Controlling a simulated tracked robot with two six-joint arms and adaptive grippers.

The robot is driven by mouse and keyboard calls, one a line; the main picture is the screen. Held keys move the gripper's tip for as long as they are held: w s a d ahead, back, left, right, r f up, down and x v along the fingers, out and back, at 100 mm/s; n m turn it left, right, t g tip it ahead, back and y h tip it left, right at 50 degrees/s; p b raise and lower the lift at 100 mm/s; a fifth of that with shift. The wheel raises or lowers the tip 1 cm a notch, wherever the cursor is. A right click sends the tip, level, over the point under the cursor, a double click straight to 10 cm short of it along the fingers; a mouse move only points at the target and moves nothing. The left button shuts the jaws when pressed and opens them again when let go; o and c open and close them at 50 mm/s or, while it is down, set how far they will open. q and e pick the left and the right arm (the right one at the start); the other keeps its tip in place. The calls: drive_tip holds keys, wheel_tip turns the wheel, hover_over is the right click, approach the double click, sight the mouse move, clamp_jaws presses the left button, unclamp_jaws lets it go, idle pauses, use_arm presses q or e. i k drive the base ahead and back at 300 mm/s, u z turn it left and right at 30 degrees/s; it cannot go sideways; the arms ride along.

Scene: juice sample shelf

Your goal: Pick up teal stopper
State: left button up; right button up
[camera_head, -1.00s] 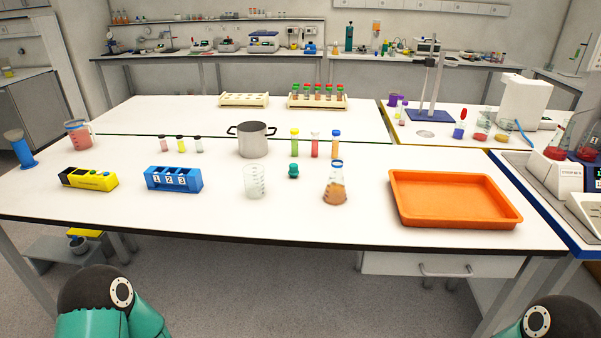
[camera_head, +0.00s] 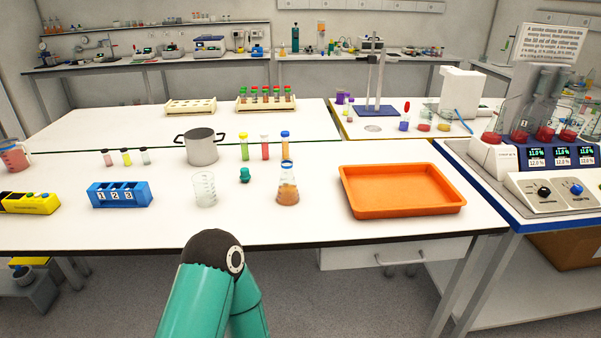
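The teal stopper (camera_head: 245,175) stands on the white bench between a clear glass beaker (camera_head: 204,189) and a conical flask (camera_head: 287,187) with orange liquid. Nothing covers it. A teal arm link of mine with a dark joint shows at the bottom, in front of the bench edge. Neither of my grippers is in view.
A steel pot (camera_head: 201,147) and three capped tubes (camera_head: 265,147) stand behind the stopper. A blue numbered rack (camera_head: 120,194) is to the left, an orange tray (camera_head: 401,190) to the right.

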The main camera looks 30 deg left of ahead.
sight(245, 175)
drive_tip(key=u, duration=0.5)
drive_tip(key=i, duration=0.15)
drive_tip(key=z, duration=1.8)
drive_tip(key=k, duration=1.4)
drive_tip(key=u, duration=1.4)
drive_tip(key=i, duration=1.1)
